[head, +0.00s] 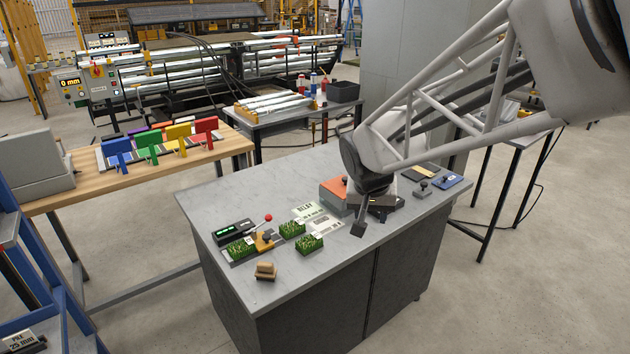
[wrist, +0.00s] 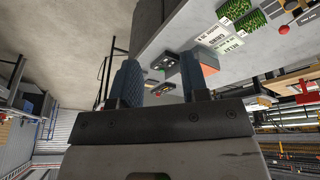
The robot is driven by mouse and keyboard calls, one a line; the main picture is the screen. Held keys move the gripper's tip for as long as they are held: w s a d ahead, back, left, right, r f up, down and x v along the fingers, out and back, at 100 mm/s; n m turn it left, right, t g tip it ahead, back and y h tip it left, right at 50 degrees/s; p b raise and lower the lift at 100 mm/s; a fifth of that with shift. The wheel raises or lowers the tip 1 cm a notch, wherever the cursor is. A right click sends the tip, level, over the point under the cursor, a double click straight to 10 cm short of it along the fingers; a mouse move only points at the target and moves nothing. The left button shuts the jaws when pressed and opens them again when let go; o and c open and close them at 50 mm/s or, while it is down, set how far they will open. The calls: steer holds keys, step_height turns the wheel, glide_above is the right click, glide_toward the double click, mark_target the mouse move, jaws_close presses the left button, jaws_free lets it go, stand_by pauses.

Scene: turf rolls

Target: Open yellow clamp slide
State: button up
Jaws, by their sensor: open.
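The yellow clamp (head: 179,139) stands upright on the wooden bench at the left, in a row between a green clamp (head: 147,147) and a red clamp (head: 205,131). Whether its slide is open or shut is too small to tell. My gripper (head: 362,222) is over the grey cabinet top, well to the right of the clamps. In the wrist view its two blue fingers (wrist: 165,82) are apart with nothing held between them. The yellow clamp cannot be made out in the wrist view.
A blue clamp (head: 118,153) ends the row at left. A gap separates cabinet and wooden bench (head: 75,195).

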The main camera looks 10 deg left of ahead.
steer(key=w+a+f, duration=0.4)
steer(key=w+a, duration=0.1)
steer(key=a, duration=0.2)
steer(key=w+a+f, duration=0.3)
steer(key=w+a, duration=0.2)
steer(key=a, duration=0.2)
steer(key=t, duration=0.1)
glide_toward(266, 236)
steer(key=f, duration=0.1)
steer(key=shift+w+d+n+y, duration=0.2)
steer(key=shift+d+n+y, duration=0.1)
steer(key=shift+y, duration=0.1)
steer(key=shift+f, duration=0.1)
steer(key=shift+x, duration=3.8)
